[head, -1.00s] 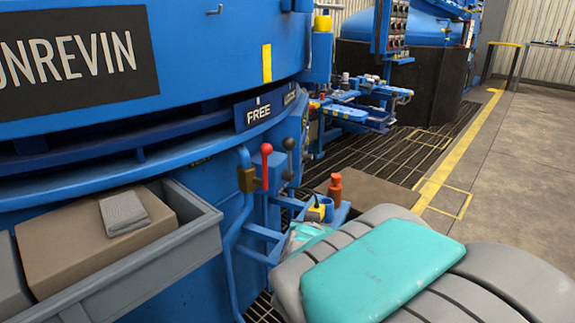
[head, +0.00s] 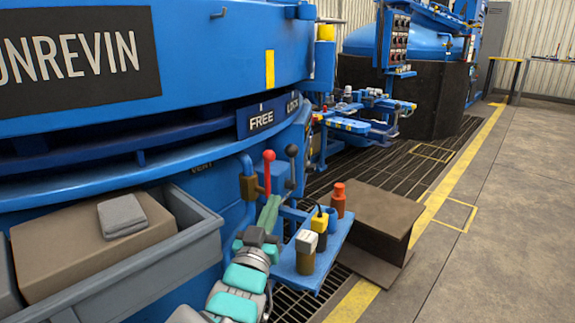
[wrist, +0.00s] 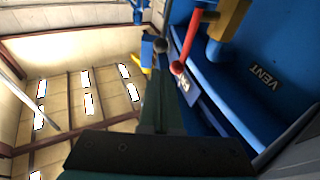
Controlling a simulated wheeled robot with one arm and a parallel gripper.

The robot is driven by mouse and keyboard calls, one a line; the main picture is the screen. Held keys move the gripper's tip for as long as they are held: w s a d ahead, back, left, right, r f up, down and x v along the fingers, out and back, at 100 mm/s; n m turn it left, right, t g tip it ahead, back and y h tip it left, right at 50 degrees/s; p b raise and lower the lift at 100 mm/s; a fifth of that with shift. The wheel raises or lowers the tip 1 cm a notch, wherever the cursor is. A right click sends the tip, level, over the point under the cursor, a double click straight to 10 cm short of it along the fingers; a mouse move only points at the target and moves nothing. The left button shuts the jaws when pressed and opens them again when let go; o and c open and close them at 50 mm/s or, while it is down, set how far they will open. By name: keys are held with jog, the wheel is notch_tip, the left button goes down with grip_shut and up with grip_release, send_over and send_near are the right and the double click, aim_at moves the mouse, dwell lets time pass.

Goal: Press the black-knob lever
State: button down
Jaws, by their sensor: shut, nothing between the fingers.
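The black-knob lever (head: 291,151) stands upright on the blue furnace side, just right of the red-knob lever (head: 268,158). My gripper (head: 272,203) has green fingers, shut and empty, pointing up just below the two levers. It also shows in the wrist view (wrist: 160,80). It appears apart from the black knob; whether it touches the lever's lower part is hidden.
A blue shelf (head: 318,262) with bottles sits right of my gripper. A grey tray (head: 190,232) with a brown box and grey cloth is at left. The floor at right is clear.

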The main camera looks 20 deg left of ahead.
send_near(294, 149)
jog(key=w, duration=0.3)
jog(key=w+a, duration=0.1)
jog(key=w, duration=0.2)
jog(key=shift+a+r, duration=0.1)
jog(key=shift+a, duration=0.1)
dwell(0.4)
jog(key=w+r+p, duration=0.1)
jog(key=p, duration=0.1)
jog(key=r+g+p, duration=0.1)
jog(key=p, duration=0.2)
jog(key=shift+w+d+r+g, duration=0.1)
jog(key=shift+w+r+g, duration=0.2)
jog(key=shift+w, duration=0.1)
jog(key=p, duration=0.1)
jog(key=w+g+p, duration=0.1)
jog(key=p, duration=0.1)
jog(key=shift+w+d+r+m, duration=0.1)
jog(key=shift+w+r+m, duration=0.1)
jog(key=shift+w+m, duration=0.1)
jog(key=shift+w+f, duration=0.1)
jog(key=shift+f, duration=0.05)
jog(key=s, duration=0.7)
jog(key=shift+s+d, duration=0.4)
jog(key=shift+f, duration=0.2)
